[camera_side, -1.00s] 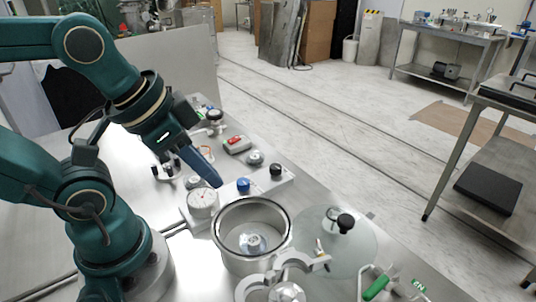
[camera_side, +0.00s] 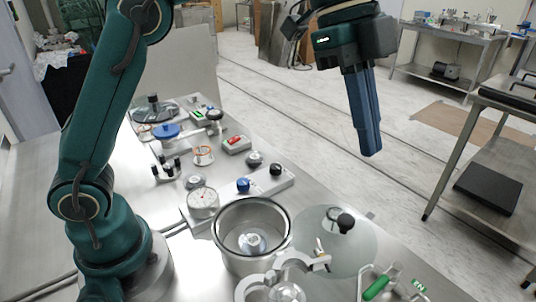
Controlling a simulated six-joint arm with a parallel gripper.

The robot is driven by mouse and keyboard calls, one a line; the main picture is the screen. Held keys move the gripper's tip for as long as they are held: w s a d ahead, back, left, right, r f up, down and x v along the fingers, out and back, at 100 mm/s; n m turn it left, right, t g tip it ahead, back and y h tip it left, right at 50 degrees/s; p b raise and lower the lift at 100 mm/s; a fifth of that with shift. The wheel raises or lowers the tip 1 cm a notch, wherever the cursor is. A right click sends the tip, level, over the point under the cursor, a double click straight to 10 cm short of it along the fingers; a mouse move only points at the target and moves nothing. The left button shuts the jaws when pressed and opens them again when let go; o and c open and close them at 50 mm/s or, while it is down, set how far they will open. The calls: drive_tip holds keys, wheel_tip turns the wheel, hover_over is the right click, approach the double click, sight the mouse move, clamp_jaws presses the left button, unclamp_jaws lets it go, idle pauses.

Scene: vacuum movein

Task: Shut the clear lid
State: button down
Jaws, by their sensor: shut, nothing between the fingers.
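The clear lid (camera_side: 358,240) is a round transparent disc with a black knob (camera_side: 345,222). It lies open to the right of the metal pot-shaped chamber (camera_side: 226,244), beside its rim. The chamber's top is uncovered, and a small silvery piece (camera_side: 252,242) shows on its floor. My gripper (camera_side: 371,152) is high above the lid, pointing down with its blue fingers shut and empty. It is clear of the lid and knob.
A pale clamp-like ring part (camera_side: 290,262) stands in front of the chamber. A green handle (camera_side: 376,288) is at the lower right. A dial gauge (camera_side: 203,202) and a panel with blue and black knobs (camera_side: 262,186) stand behind the chamber. The air around my gripper is free.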

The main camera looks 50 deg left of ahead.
wheel_tip(320, 180, down, 4)
drive_tip(key=d+g, duration=0.1)
drive_tip(key=d, duration=0.1)
hover_over(359, 243)
drive_tip(key=d, duration=0.2)
drive_tip(key=f, duration=0.8)
drive_tip(key=shift+s+d+f, duration=0.2)
drive_tip(key=shift+s+f, duration=0.05)
drive_tip(key=shift+s, duration=0.05)
drive_tip(key=shift+w+a+f, duration=0.1)
drive_tip(key=shift+a+f, duration=0.2)
drive_tip(key=shift+a, duration=0.3)
drive_tip(key=shift+w+a+f, duration=0.1)
drive_tip(key=shift+a+f, duration=0.2)
drive_tip(key=shift+a, duration=0.25)
drive_tip(key=shift+a+f, duration=0.1)
drive_tip(key=shift+a, duration=0.6)
drive_tip(key=shift+a, duration=0.1)
drive_tip(key=shift+w+a, duration=0.1)
drive_tip(key=shift+a, duration=0.15)
